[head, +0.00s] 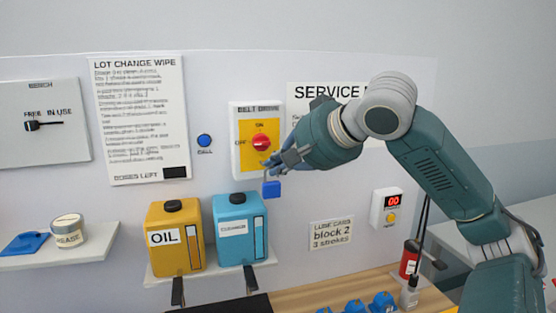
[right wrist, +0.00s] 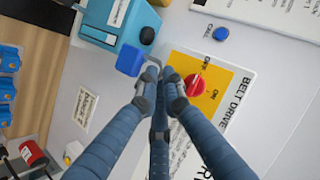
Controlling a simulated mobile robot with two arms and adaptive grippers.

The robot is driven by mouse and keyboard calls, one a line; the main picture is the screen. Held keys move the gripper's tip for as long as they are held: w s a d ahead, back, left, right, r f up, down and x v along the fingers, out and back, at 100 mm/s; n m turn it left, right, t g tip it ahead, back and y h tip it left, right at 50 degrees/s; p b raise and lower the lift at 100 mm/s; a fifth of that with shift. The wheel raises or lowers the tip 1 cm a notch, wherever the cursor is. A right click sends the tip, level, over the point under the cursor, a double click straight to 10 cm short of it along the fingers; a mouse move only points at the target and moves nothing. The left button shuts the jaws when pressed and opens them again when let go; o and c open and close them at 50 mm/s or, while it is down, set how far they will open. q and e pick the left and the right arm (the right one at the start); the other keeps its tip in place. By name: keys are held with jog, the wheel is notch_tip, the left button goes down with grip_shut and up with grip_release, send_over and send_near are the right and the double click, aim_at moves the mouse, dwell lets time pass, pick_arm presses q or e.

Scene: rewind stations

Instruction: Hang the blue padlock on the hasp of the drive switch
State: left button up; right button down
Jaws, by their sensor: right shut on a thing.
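The drive switch (head: 260,143) is a white wall plate with a yellow face and a red knob. It also shows in the right wrist view (right wrist: 196,85), turned on its side. The blue padlock (head: 271,188) hangs below my right gripper (head: 276,166), just under the switch plate. In the right wrist view the padlock (right wrist: 129,62) is at the fingertips, with its grey shackle beside them. My right gripper is shut on the padlock, apparently by its shackle. The hasp is not clearly visible, partly behind the fingers. My left gripper is not in view.
A yellow oil can (head: 174,238) and a light-blue cleaner can (head: 240,230) stand on a shelf below the switch. A grease tin (head: 68,231) stands on a left shelf.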

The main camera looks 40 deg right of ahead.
jog(key=shift+w+d+r+p, duration=0.2)
jog(key=shift+w+r+p, duration=0.05)
jog(key=shift+w+p, duration=0.3)
jog(key=shift+w+d+f+p, duration=0.15)
jog(key=shift+w+d+p, duration=0.3)
jog(key=shift+w, duration=0.35)
jog(key=shift+w+d+f+p, duration=0.1)
jog(key=shift+w+d+p, duration=0.35)
jog(key=shift+w, duration=0.35)
